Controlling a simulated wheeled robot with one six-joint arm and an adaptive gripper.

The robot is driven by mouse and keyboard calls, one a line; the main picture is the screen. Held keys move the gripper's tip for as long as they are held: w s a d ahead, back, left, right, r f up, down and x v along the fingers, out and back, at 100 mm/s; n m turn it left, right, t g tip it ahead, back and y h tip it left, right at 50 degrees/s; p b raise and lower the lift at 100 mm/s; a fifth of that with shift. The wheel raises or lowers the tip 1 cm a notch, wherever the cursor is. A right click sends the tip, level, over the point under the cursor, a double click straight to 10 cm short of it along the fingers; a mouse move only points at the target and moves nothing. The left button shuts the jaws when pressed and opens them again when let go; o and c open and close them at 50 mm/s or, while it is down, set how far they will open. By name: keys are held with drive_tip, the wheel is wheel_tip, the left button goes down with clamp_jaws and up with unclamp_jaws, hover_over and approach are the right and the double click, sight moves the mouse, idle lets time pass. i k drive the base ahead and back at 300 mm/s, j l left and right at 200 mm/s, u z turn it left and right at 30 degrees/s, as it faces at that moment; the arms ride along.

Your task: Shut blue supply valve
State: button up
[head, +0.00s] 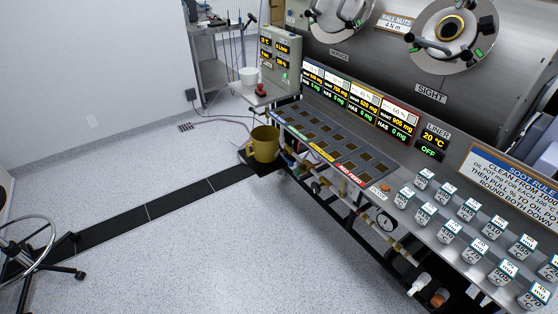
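I cannot make out a blue valve in the head view. Pipes, fittings and a round gauge (386,220) show below the front edge of the steel bench (325,135). A white fitting (420,283) and an orange fitting (437,298) sit low under the bench, at the lower right. Much of the space under the bench is dark or hidden by its frame. My gripper is not in view.
A yellow mug-shaped container (265,144) stands beside the bench's left end. Several small labelled jars (448,232) stand on the bench at right. The grey floor (215,240) between is clear, crossed by a dark strip (145,213).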

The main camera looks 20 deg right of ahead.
sight(291, 163)
drive_tip(key=i+j+z, duration=0.45)
drive_tip(key=j+z, duration=0.25)
drive_tip(key=j, duration=0.15)
drive_tip(key=i+j, duration=0.25)
drive_tip(key=i, duration=0.4)
drive_tip(key=i+j+u, duration=0.15)
drive_tip(key=i+j, duration=0.15)
drive_tip(key=i, duration=0.3)
drive_tip(key=i+j, duration=0.2)
drive_tip(key=i, duration=0.45)
drive_tip(key=i+j+u, duration=0.1)
drive_tip(key=i, duration=0.55)
drive_tip(key=j, duration=0.1)
